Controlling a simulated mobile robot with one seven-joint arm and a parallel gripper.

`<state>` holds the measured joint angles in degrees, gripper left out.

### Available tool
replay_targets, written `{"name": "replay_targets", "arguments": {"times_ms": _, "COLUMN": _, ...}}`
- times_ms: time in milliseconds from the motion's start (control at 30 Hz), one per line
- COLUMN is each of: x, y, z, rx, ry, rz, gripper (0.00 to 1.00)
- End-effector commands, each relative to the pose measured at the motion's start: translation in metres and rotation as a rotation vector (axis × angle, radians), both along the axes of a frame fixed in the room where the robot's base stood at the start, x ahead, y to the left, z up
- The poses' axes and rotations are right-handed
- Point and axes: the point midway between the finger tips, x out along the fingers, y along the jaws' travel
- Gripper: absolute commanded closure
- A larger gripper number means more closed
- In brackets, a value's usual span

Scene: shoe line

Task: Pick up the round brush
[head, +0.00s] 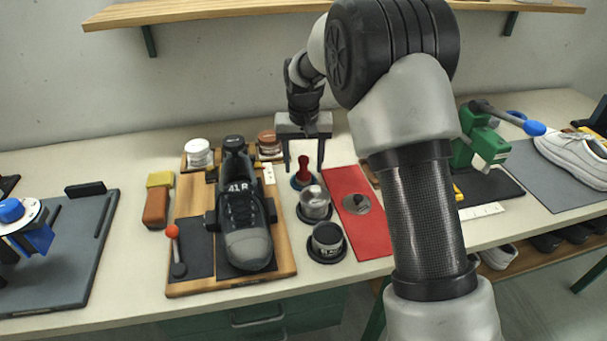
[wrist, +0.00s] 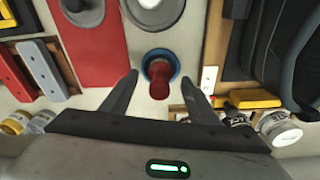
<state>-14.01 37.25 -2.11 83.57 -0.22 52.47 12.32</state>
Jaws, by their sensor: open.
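The round brush, a knob-like red handle (head: 303,172), stands upright on a small blue round base on the bench, right of the shoe board. In the wrist view the red handle (wrist: 159,84) is in the middle, with the blue ring around its foot. My gripper (head: 304,166) is open and points down at the brush. In the wrist view its two fingertips (wrist: 158,80) lie to the left and right of the handle, with gaps on both sides. The fingers hold nothing. Their exact height relative to the handle is hard to tell.
A clear-lidded jar (head: 314,203) and a black jar (head: 327,242) stand in front of the brush. A red mat (head: 374,236) lies to the right. A wooden board (head: 186,287) with a black shoe (head: 247,246) is to the left. A brown-lidded jar (head: 269,143) stands behind left.

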Motion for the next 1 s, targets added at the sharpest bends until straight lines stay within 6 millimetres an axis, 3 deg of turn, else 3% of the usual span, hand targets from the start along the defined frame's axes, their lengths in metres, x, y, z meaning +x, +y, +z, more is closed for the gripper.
{"name": "replay_targets", "arguments": {"times_ms": 100, "x": 0.002, "y": -0.001, "z": -0.017, "rx": 0.0, "ry": 0.001, "rz": 0.0, "gripper": 0.45}}
{"name": "replay_targets", "arguments": {"times_ms": 333, "x": 0.002, "y": 0.0, "z": -0.018, "rx": 0.0, "ry": -0.001, "rz": 0.0, "gripper": 0.45}}
{"name": "replay_targets", "arguments": {"times_ms": 600, "x": 0.002, "y": 0.0, "z": -0.018, "rx": 0.0, "ry": -0.001, "rz": 0.0, "gripper": 0.89}}
{"name": "replay_targets", "arguments": {"times_ms": 867, "x": 0.003, "y": 0.0, "z": -0.015, "rx": 0.0, "ry": -0.002, "rz": 0.0, "gripper": 0.9}}
{"name": "replay_targets", "arguments": {"times_ms": 1000, "x": 0.004, "y": 0.0, "z": 0.002, "rx": 0.001, "ry": -0.005, "rz": 0.0, "gripper": 0.9}}
